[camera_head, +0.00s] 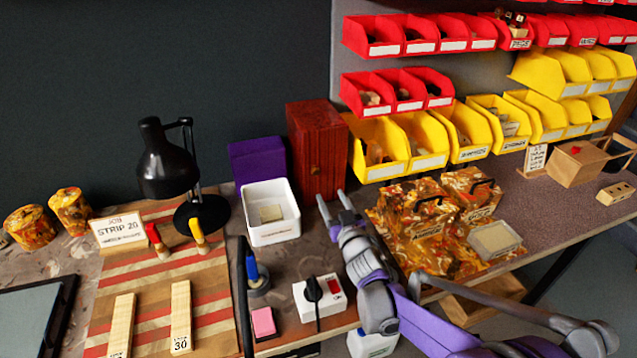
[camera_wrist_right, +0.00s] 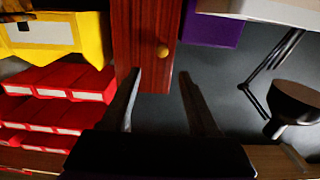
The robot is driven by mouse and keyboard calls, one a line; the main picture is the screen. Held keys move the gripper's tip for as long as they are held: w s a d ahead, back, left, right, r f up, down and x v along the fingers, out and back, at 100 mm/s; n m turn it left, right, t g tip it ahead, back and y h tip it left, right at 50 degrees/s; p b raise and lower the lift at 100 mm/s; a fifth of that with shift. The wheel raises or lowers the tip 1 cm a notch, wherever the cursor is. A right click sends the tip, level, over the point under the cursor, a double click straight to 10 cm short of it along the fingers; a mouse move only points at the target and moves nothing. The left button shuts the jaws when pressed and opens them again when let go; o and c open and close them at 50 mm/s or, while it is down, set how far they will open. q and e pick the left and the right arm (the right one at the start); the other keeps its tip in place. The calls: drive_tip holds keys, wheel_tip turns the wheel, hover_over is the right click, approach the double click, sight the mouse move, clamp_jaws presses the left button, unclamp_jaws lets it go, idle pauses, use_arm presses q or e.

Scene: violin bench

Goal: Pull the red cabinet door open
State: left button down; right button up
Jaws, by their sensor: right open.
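The red-brown wooden cabinet (camera_head: 316,150) stands upright at the back of the bench, and its door looks shut. In the right wrist view the cabinet front (camera_wrist_right: 146,25) shows a small round light-wood knob (camera_wrist_right: 163,51). My right gripper (camera_head: 331,196) is open and empty in front of the cabinet. In the right wrist view its two fingers (camera_wrist_right: 161,75) are spread, with the knob showing between and beyond the tips. I see no contact with the knob. My left gripper is not in view.
A purple box (camera_head: 257,160) and white bin (camera_head: 270,213) stand left of the cabinet. Yellow bins (camera_head: 380,145) sit close on its right. A black lamp (camera_head: 168,165) is further left. A white switch box (camera_head: 319,297) and patterned boxes (camera_head: 418,225) flank my right arm.

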sight(317, 173)
drive_tip(key=p+x, duration=0.1)
drive_tip(key=x, duration=0.9)
drive_tip(key=shift+w+a, duration=0.25)
drive_tip(key=shift+w, duration=0.1)
drive_tip(key=shift+c, duration=0.3)
clamp_jaws()
drive_tip(key=shift+f, duration=0.1)
idle(0.6)
